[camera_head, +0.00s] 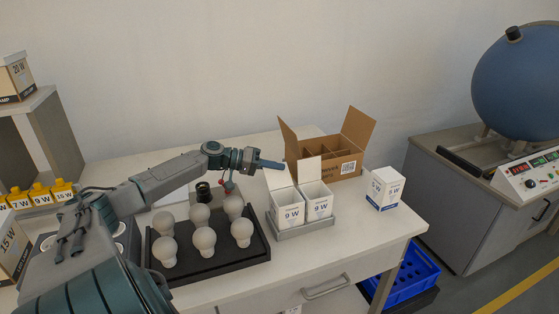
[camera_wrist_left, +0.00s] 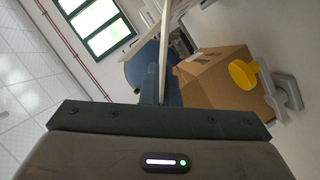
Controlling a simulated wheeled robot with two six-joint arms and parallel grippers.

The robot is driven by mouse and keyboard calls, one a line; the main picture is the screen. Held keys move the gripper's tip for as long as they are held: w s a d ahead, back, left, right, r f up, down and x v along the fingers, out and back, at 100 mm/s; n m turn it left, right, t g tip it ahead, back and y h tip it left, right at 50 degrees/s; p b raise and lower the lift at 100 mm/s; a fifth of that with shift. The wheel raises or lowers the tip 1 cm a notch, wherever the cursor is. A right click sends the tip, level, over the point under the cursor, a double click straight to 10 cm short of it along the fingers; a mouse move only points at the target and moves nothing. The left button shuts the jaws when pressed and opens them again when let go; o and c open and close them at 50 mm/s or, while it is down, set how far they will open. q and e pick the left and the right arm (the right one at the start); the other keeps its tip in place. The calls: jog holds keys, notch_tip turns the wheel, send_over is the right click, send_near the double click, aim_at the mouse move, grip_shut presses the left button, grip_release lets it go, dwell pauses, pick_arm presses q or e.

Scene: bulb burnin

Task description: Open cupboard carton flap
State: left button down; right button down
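Two white 9 W cartons, the left one (camera_head: 290,213) and the right one (camera_head: 318,208), stand side by side in a grey tray (camera_head: 304,231). Their tops are open and each has a flap standing up at the back. My left gripper (camera_head: 272,164) is at the top edge of the left carton's raised flap (camera_head: 277,178). Its fingers look closed together; contact with the flap cannot be told. In the left wrist view the fingers (camera_wrist_left: 155,72) also look together, beside a pale strip. A white and blue carton (camera_head: 385,189) stands apart at the right. My right gripper is not seen.
An open brown box (camera_head: 325,168) with dividers and raised flaps stands behind the cartons. A black tray (camera_head: 210,262) holds several white bulbs (camera_head: 204,241). A blue crate (camera_head: 412,272) is below the table. A bench with a large blue sphere (camera_head: 520,80) is at the right.

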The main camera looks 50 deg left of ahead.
pick_arm(q)
jog(key=shift+a+f+n, duration=0.15)
jog(key=shift+f+n, duration=0.1)
jog(key=shift+n, duration=0.05)
jog(key=shift+w+a+f+n+h, duration=0.1)
jog(key=shift+a+f+n+h, duration=0.25)
jog(key=shift+n+h, duration=0.3)
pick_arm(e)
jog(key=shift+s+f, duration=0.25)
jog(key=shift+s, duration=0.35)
pick_arm(q)
jog(key=shift+d+f, duration=0.1)
jog(key=c, duration=1.6)
grip_release()
jog(key=shift+c, duration=0.2)
